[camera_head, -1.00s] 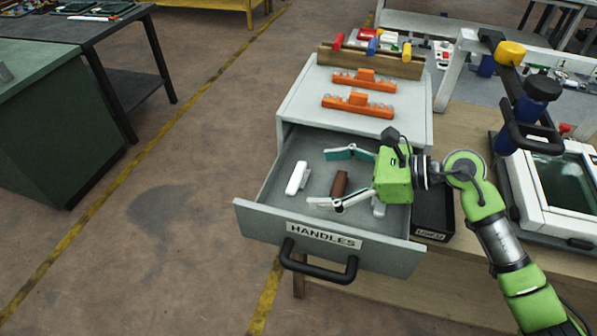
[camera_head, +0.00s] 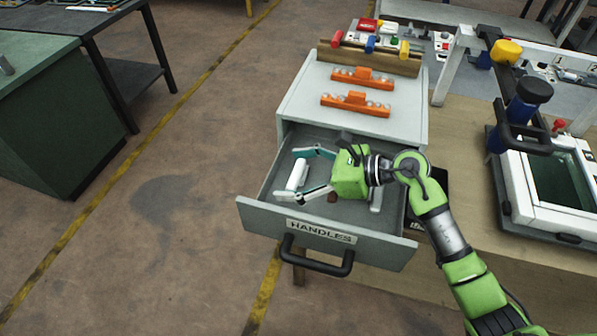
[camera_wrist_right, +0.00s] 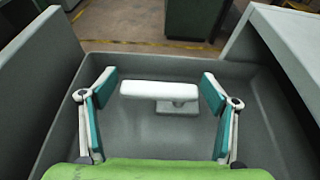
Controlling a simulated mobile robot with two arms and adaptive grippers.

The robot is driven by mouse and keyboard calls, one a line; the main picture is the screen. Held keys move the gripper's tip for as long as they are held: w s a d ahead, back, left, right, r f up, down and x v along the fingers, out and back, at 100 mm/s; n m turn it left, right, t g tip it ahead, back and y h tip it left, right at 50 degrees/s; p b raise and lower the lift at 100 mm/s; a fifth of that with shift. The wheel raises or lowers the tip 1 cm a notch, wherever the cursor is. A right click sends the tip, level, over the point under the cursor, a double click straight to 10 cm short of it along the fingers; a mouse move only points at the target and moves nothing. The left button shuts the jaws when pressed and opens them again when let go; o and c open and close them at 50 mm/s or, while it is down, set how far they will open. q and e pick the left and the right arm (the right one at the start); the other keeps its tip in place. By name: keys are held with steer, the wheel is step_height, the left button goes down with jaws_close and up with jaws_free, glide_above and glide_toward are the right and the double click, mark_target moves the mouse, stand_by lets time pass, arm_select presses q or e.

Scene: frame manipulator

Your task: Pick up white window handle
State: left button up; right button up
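A white window handle (camera_head: 297,175) lies at the left in the open grey drawer (camera_head: 273,212) labelled HANDLES. In the right wrist view the white handle (camera_wrist_right: 160,91) lies crosswise between the finger tips. My right gripper (camera_head: 307,173) is open, low in the drawer, with one finger on each side of the handle; in the right wrist view (camera_wrist_right: 158,96) a gap shows between the handle and each finger. A brown handle (camera_head: 333,196) is mostly hidden under the gripper body. A grey handle (camera_head: 376,195) lies at the drawer's right. My left gripper is out of view.
The drawer's walls surround the gripper. On the cabinet (camera_head: 322,83) above are orange racks (camera_head: 355,103) and a wooden rack (camera_head: 368,58) of coloured parts. A white window frame (camera_head: 553,195) stands on the bench at right.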

steer(key=c, duration=0.8)
steer(key=shift+r, duration=0.1)
